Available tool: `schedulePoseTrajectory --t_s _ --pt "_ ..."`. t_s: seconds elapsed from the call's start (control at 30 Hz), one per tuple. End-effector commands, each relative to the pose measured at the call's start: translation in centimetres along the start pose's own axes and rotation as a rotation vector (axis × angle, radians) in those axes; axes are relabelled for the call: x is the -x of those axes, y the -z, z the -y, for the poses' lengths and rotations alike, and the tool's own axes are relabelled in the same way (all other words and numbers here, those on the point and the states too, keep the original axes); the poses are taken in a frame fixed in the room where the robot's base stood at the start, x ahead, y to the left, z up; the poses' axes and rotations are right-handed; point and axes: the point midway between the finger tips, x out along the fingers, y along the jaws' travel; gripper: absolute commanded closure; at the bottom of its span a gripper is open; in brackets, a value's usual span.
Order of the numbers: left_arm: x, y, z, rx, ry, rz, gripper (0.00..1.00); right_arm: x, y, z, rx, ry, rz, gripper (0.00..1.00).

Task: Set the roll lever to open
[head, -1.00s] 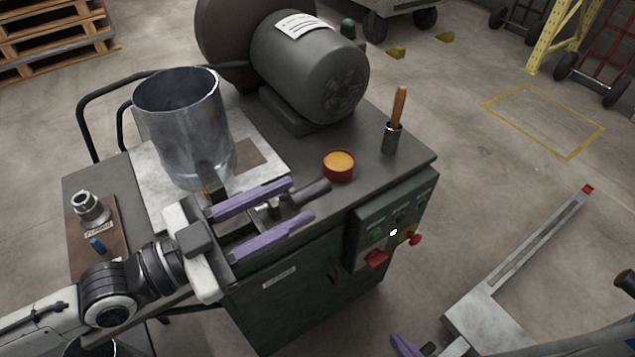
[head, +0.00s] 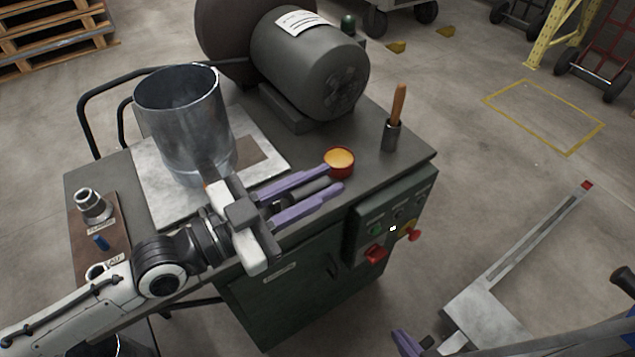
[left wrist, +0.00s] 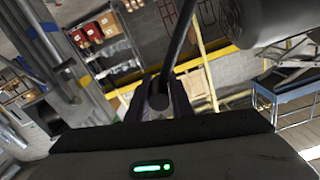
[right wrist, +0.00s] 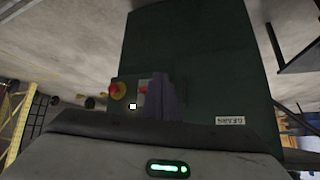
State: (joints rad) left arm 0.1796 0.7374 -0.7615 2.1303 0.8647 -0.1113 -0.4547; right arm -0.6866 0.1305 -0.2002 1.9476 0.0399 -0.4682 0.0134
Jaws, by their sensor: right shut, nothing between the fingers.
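The roll lever (head: 318,186) is a dark bar with a thick rounded end at the front edge of the bench machine. My left gripper (head: 338,177) has its purple fingers on either side of the lever, close against it. In the left wrist view the lever's dark rod (left wrist: 179,45) runs up from between the fingers (left wrist: 162,95). The lever's base is hidden behind the gripper in the head view. My right gripper (head: 405,343) is low at the bottom edge, shut and empty; its fingers (right wrist: 166,98) show before the green cabinet in the right wrist view.
A sheet-metal cylinder (head: 185,120) stands on a pale plate (head: 150,190). A control box (head: 395,220) with a red switch is at the front right.

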Motion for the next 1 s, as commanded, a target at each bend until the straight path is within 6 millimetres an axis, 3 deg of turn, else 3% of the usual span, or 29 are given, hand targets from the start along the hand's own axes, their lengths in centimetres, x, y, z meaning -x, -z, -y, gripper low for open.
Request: schedulePoseTrajectory --t_s 0.47,1.0 --pt "0.0 0.4 0.9 0.06 -0.002 0.002 1.0 0.0 0.0 0.1 0.001 0.003 0.0 1.0" --pt "0.0 1.0 6.8 0.432 0.0 0.001 1.0 -2.5 -1.6 0.5 0.017 0.014 -0.01 1.0"
